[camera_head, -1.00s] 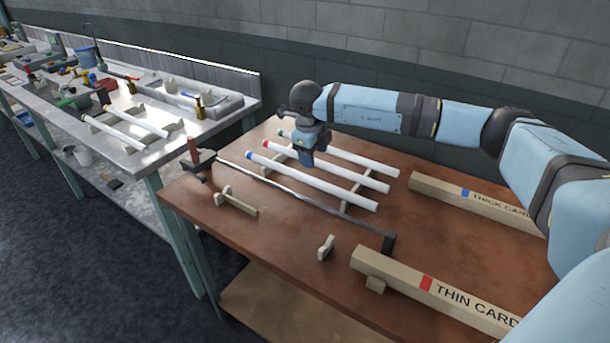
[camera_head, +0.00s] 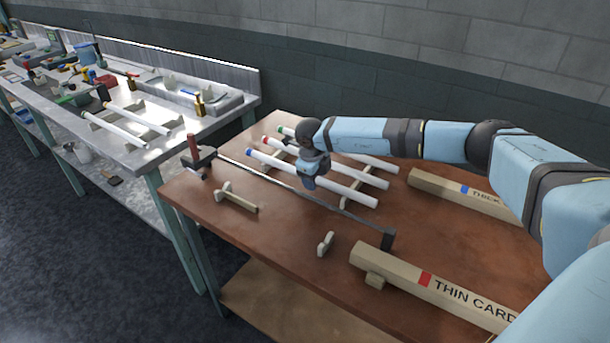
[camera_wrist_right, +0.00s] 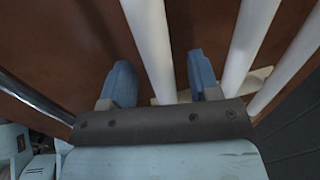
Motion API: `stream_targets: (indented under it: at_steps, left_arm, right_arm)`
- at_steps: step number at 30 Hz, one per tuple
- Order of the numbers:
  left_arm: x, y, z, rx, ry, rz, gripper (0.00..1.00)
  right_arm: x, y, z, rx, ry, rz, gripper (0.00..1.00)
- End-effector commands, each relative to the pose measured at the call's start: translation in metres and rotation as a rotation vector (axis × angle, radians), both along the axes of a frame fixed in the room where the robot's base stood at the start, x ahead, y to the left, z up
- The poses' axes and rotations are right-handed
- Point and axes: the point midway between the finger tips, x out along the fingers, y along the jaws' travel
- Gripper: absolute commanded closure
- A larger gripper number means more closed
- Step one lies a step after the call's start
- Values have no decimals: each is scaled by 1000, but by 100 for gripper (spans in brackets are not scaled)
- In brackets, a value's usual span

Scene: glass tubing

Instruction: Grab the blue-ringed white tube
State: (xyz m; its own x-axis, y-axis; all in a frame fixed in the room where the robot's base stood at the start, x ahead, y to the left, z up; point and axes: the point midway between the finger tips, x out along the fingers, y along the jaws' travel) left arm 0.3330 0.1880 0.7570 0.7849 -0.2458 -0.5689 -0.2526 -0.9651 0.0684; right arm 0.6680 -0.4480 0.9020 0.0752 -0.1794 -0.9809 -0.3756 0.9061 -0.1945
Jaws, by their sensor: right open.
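The blue-ringed white tube (camera_head: 345,191) lies on supports on the brown table, the frontmost of three parallel tubes. Its blue ring is at its far left end. In the right wrist view, the open right gripper (camera_wrist_right: 160,82) has one finger on each side of a white tube (camera_wrist_right: 150,45), which fits the blue-ringed one. No ring shows there, and I cannot tell whether the fingers touch it. My left gripper is out of view.
A red-ringed tube (camera_head: 375,180) and a green-ringed tube (camera_head: 383,163) lie close behind. A dark rod (camera_head: 340,208) runs along the front. Cardboard-coloured beams marked THICK CARD (camera_head: 440,188) and THIN CARD (camera_head: 390,268) lie at right.

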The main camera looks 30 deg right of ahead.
Motion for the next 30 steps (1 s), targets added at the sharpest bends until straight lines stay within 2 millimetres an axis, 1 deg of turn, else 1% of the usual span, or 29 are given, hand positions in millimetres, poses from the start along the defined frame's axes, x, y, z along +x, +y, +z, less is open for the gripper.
stream_targets:
  at_steps: [3,5,6,8,9,10,19,23,26,29,30]
  left_arm:
    - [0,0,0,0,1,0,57]
    - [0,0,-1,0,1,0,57]
    - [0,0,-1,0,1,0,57]
    - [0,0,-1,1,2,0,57]
    - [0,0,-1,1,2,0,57]
    - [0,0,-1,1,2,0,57]
    - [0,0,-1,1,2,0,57]
    - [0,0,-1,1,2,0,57]
    - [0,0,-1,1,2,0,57]
    - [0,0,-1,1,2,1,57]
    - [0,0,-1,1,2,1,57]
  right_arm:
    - [0,0,0,0,0,0,44]
    - [0,0,0,0,0,0,57]
    - [0,0,0,0,0,0,67]
    - [0,0,0,0,0,0,80]
    - [0,0,0,0,1,0,90]
    - [0,0,0,0,1,0,97]
    - [0,0,1,0,0,-1,98]
    - [0,0,8,-1,-1,-1,98]
    - [1,-1,19,0,-2,-1,98]
    - [1,-1,37,0,-3,-1,98]
    - [1,0,46,1,-3,0,98]
